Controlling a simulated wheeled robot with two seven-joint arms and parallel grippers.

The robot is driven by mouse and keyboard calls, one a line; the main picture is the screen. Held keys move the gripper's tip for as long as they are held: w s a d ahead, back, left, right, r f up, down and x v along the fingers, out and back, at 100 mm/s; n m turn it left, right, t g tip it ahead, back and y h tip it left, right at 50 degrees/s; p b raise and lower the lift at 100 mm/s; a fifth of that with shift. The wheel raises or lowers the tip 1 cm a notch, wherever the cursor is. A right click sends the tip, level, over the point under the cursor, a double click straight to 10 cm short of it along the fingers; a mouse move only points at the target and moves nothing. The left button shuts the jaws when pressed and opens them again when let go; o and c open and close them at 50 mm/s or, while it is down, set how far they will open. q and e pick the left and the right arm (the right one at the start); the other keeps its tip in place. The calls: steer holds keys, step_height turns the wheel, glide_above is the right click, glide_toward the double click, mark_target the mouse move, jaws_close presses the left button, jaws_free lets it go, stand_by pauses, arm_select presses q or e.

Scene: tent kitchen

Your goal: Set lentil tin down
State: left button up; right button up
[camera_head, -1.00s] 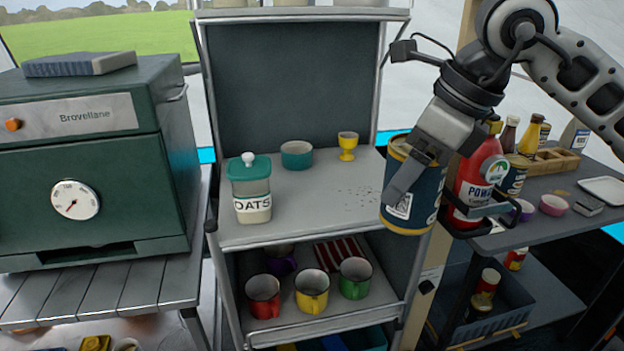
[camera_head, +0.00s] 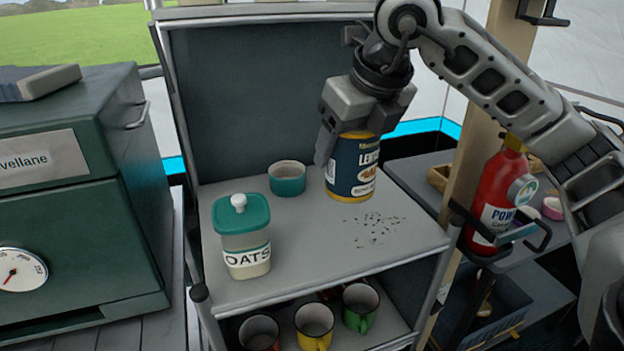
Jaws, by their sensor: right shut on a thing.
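The lentil tin (camera_head: 352,172), dark blue with yellow rims and a "LEN…" label, is upright at the back right of the grey shelf top (camera_head: 310,265). My right gripper (camera_head: 348,138) is shut on it from above, with one finger down its left side. The tin's base is at or just above the shelf; I cannot tell if it touches. The yellow egg cup is not visible now. My left gripper is not in view.
A teal bowl (camera_head: 287,178) stands just left of the tin. The oats jar (camera_head: 245,240) with a teal lid is at the front left. Dark specks (camera_head: 372,230) lie in front of the tin.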

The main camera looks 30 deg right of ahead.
steer(key=shift+w+a+r+p+x, duration=0.2)
steer(key=shift+w+x, duration=0.2)
steer(key=shift+x, duration=1.55)
steer(key=shift+w+a+r+p+x, duration=0.2)
steer(key=shift+w+x, duration=0.25)
steer(key=shift+x, duration=1.55)
steer(key=shift+w+a+r+p+x, duration=0.2)
steer(key=shift+w+x, duration=0.2)
steer(key=shift+x, duration=1.55)
